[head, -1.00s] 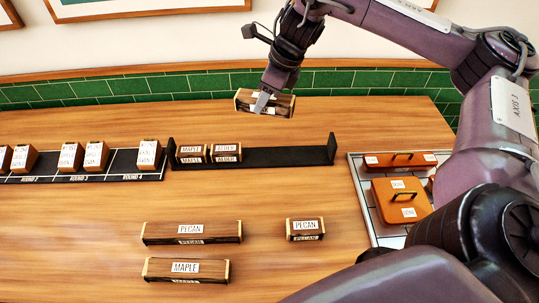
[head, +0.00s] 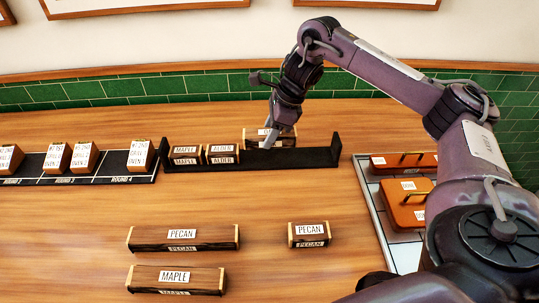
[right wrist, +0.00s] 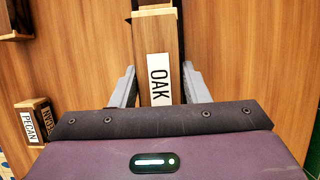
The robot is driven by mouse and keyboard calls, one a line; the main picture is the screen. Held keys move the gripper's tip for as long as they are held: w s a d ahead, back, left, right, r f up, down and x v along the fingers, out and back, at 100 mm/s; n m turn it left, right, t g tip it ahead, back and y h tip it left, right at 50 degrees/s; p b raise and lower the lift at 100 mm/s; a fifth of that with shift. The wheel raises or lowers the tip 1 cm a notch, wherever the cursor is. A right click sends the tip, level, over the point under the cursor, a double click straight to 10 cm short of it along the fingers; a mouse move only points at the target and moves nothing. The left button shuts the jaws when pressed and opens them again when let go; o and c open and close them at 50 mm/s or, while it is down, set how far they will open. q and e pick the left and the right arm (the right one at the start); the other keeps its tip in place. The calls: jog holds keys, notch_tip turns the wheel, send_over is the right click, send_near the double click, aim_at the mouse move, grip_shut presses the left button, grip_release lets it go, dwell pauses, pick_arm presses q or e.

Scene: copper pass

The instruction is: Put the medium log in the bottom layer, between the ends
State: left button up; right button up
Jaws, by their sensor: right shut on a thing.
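A wooden log labelled OAK (right wrist: 158,70) is between the fingers of my right gripper (head: 278,128). In the head view this oak log (head: 255,141) is at the black rack (head: 290,157), right of the middle, inside the right upright end. I cannot tell whether it touches the rack's base. Two short logs, maple (head: 186,155) and alder (head: 222,154), sit side by side at the rack's left end. There is a gap between the alder log and the oak log. My left gripper is out of view.
A long pecan log (head: 183,237), a maple log (head: 176,279) and a short pecan log (head: 309,235) lie on the table in front. A black strip (head: 110,178) with several wooden blocks is at left. A tray (head: 366,195) with orange lidded boxes is at right.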

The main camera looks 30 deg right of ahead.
jog(key=shift+f, duration=1.5)
notch_tip(320, 180, down, 2)
jog(key=shift+f, duration=0.2)
jog(key=o, duration=1.1)
jog(key=shift+c, duration=0.2)
